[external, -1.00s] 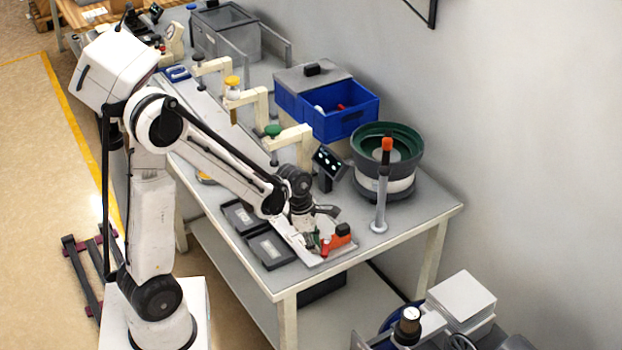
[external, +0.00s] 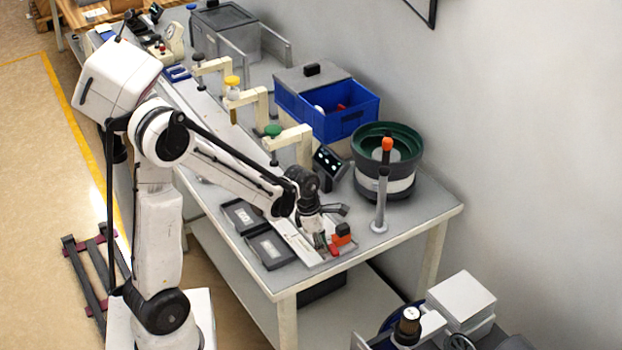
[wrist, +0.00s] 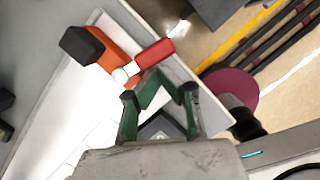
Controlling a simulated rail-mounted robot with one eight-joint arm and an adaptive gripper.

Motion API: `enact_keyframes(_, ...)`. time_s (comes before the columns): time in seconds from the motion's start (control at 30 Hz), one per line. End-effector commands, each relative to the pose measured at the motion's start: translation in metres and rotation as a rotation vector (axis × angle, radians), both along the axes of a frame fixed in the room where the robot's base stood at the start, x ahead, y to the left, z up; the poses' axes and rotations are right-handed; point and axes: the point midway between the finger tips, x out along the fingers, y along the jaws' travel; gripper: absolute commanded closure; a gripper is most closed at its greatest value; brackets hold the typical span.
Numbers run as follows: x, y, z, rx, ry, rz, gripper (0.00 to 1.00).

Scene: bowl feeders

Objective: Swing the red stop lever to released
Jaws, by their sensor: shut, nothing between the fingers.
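The red stop lever (wrist: 155,53) shows in the wrist view as a short red bar with a pale round joint (wrist: 121,75) at one end. The joint sits beside an orange block (wrist: 117,67) with a black top, at the end of the white track (wrist: 60,110). My gripper (wrist: 160,92), with green-lined fingers, is shut with nothing held. In the picture it lies just below the lever; I cannot tell whether they touch. In the external view my gripper (external: 321,246) is low beside the orange-red block (external: 343,241), partly hiding the lever area.
A grey post with an orange top (external: 380,197) and a green-lined bowl feeder (external: 408,172) stand to the right. A dark panel (external: 328,161) stands behind. Two dark trays (external: 267,250) lie left of the track. The bench's front right corner is clear.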

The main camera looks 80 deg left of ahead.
Motion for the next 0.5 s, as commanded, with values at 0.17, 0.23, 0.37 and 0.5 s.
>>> enact_keyframes(0.17,-0.0016,0.0058,0.0003,0.000,0.000,0.002,1.00)
enact_keyframes(0.23,-0.0015,0.0061,0.0005,0.000,0.000,0.002,1.00)
enact_keyframes(0.37,-0.0015,0.0060,0.0005,0.000,0.000,0.002,1.00)
enact_keyframes(0.5,-0.0032,0.0054,0.0006,0.000,0.000,0.002,1.00)
